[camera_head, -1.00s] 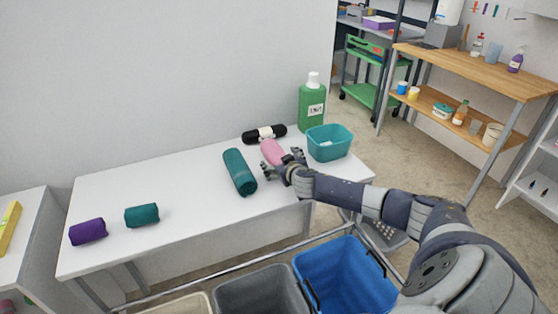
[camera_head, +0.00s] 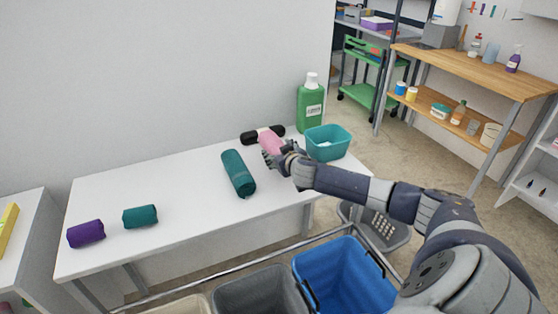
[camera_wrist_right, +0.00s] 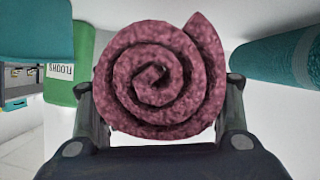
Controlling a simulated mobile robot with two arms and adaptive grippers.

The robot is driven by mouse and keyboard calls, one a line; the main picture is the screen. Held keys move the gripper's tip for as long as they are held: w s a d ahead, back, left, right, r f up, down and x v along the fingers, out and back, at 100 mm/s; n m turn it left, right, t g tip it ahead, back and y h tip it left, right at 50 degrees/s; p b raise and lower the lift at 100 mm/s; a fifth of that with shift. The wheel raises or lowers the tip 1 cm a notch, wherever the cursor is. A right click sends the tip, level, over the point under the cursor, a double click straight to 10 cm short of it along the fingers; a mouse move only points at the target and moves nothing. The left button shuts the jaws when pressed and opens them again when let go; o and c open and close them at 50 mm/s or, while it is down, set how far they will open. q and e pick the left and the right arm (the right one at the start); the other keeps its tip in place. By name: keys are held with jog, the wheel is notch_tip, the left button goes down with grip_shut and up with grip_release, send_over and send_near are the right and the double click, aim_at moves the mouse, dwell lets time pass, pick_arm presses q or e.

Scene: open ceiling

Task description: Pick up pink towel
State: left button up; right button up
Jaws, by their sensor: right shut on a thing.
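The pink towel (camera_head: 270,141) is rolled up and held at the back right part of the white table. My right gripper (camera_head: 277,157) is shut on it. In the right wrist view the towel's spiral end (camera_wrist_right: 157,80) fills the middle, with a finger of the right gripper (camera_wrist_right: 160,115) on each side. The head view shows the towel near or slightly above the table; the exact gap is hard to tell. My left gripper is not in view.
A long teal roll (camera_head: 238,173) lies left of the towel, a black roll (camera_head: 262,134) behind it. A green bottle (camera_head: 310,110) and teal basket (camera_head: 328,143) stand right. Small teal (camera_head: 140,216) and purple (camera_head: 86,234) rolls lie left. Bins (camera_head: 345,272) stand in front.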

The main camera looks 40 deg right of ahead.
jog(key=s+a, duration=0.3)
jog(key=s, duration=0.1)
jog(key=s+a+b, duration=0.1)
jog(key=s+a, duration=0.2)
jog(key=s, duration=0.1)
jog(key=s+a+r, duration=0.1)
jog(key=s+a, duration=0.2)
jog(key=s, duration=0.1)
jog(key=shift+s+a, duration=0.1)
jog(key=shift+s, duration=0.2)
